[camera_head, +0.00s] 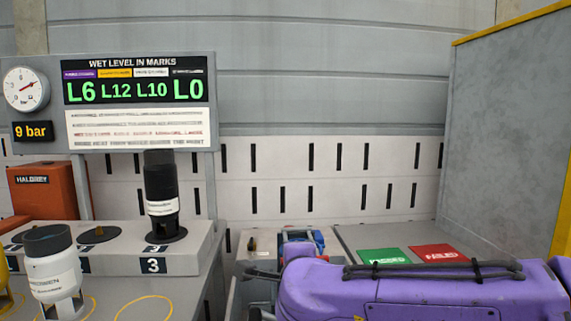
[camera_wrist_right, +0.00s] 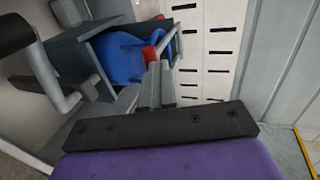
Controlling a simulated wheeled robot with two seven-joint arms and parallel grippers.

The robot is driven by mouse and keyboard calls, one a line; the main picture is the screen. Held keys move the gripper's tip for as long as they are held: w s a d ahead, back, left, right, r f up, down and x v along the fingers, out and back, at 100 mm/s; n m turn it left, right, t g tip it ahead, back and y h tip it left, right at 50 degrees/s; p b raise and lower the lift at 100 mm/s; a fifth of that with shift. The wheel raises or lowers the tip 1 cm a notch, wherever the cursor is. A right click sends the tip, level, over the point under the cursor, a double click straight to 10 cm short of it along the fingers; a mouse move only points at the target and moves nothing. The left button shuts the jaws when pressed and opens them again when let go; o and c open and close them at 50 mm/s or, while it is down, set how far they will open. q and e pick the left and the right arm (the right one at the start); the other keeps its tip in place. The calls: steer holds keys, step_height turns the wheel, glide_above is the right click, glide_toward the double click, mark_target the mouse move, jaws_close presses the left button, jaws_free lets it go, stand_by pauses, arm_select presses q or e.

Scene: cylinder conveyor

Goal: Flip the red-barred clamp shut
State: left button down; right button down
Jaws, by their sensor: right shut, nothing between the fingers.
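The clamp shows in the right wrist view as a blue body (camera_wrist_right: 122,58) with a red piece (camera_wrist_right: 150,52) and a grey metal bar frame (camera_wrist_right: 174,42) beside it. In the head view its blue part (camera_head: 319,240) shows small behind my purple right arm, which hides its lower part. My right gripper (camera_wrist_right: 160,66) is shut and empty, its fingertips close to the red piece and the bar frame. I cannot tell whether they touch. How far the clamp is swung open is unclear. My left gripper is not in view.
A grey tube-like fixture (camera_wrist_right: 45,65) stands left of the fingers. A green mat (camera_head: 383,256) and a red mat (camera_head: 438,253) lie behind my arm. A black cylinder (camera_head: 160,190) stands on the left step, and a white-bodied cylinder (camera_head: 53,270) stands nearer. A grey wall (camera_head: 505,150) bounds the right.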

steer(key=shift+f, duration=0.15)
step_height(320, 180, up, 6)
steer(key=p, duration=0.6)
steer(key=s+d+b, duration=0.1)
steer(key=s+d, duration=0.1)
steer(key=s, duration=0.8)
steer(key=shift+s+r+b, duration=0.2)
steer(key=shift+r+b, duration=0.1)
steer(key=shift+b, duration=0.05)
steer(key=shift+a, duration=0.1)
